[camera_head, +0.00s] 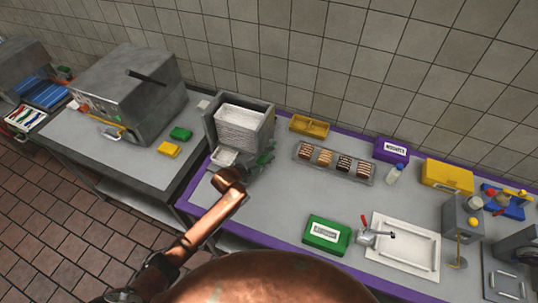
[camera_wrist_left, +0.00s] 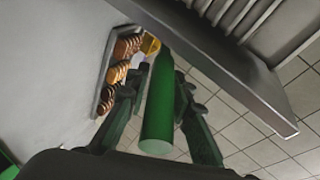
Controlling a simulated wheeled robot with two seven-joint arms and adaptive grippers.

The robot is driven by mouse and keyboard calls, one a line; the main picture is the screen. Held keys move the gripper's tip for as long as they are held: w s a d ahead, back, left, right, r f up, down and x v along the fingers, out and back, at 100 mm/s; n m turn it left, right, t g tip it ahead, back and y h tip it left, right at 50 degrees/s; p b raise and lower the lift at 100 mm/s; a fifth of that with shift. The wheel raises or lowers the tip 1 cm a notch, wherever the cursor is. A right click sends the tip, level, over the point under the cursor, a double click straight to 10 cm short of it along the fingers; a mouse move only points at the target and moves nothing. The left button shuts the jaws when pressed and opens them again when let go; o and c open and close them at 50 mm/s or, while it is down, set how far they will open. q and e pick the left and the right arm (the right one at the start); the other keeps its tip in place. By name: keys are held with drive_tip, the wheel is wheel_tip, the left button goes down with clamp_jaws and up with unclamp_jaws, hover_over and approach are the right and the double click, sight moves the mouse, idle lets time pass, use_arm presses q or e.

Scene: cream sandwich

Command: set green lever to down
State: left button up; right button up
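The green lever (camera_wrist_left: 160,110) shows in the left wrist view as a smooth green rod with a rounded end. My left gripper (camera_wrist_left: 160,95) has one dark green finger on each side of it. The fingers look spread around the lever, with a gap on the left side; contact cannot be made out for sure. In the head view my left gripper (camera_head: 264,158) is at the front right side of the grey machine (camera_head: 211,130) with a white block in its top. The lever cannot be told apart from the fingers there. My right gripper is not in view.
Right of the machine are a yellow tray (camera_head: 309,126), a rack of cream-filled pieces (camera_head: 361,170), and a purple box (camera_head: 391,151). A green box (camera_head: 327,233) and a white tray (camera_head: 409,268) lie nearer. The counter's front left part is clear.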

use_arm(q)
drive_tip(key=o, duration=0.3)
drive_tip(key=v, duration=1.2)
drive_tip(key=shift+c, duration=0.5)
